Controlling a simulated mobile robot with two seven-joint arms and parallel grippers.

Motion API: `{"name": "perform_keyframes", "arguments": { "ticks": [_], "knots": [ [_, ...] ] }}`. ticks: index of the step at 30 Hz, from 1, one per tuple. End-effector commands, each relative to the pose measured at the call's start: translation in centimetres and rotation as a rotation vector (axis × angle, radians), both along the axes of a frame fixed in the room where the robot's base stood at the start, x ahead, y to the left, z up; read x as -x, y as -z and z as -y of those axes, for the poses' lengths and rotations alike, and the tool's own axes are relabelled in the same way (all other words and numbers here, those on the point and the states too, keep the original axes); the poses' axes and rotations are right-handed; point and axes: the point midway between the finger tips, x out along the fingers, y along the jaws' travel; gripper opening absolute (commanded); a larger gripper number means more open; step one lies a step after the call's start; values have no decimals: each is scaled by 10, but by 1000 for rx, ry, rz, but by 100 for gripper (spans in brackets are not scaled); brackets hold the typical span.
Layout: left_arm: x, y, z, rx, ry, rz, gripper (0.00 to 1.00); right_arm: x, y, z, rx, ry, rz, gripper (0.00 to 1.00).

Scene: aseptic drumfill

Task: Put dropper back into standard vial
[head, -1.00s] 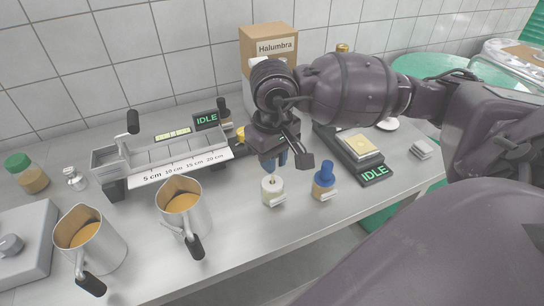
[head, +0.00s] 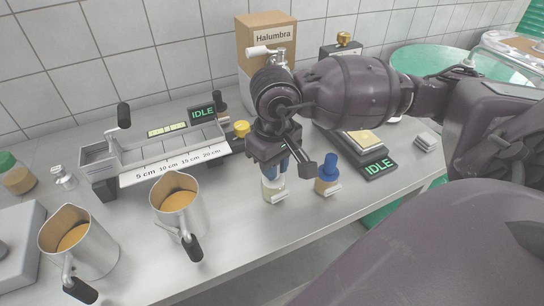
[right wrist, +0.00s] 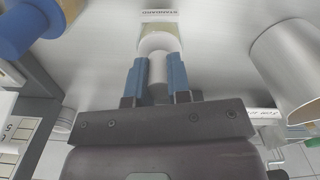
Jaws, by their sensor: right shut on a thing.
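The standard vial (head: 273,190) stands upright on the steel table, a small jar with a white label. Its label, reading STANDARD, shows in the right wrist view (right wrist: 160,14). My right gripper (head: 275,172) points down at the vial's top. Its blue fingers are shut on the dropper (right wrist: 158,72), a white cylinder, in the right wrist view. The dropper lines up with the vial's mouth; how deep its tip sits is hidden. My left gripper is not in view.
A blue-topped vial (head: 328,180) stands close to the right. A steel jug (head: 180,207) stands left, and a ruler-marked device (head: 170,167) lies behind.

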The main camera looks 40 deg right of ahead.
Motion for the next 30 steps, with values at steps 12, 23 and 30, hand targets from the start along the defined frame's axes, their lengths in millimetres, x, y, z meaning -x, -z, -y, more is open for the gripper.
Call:
{"name": "perform_keyframes", "arguments": {
  "ticks": [12,23,30],
  "knots": [
    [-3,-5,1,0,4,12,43,0,4,0,0,1,0,48],
    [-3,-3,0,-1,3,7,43,-1,-10,1,1,2,4,48],
    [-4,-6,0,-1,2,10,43,-1,-53,0,2,0,7,48]
  ]
}}
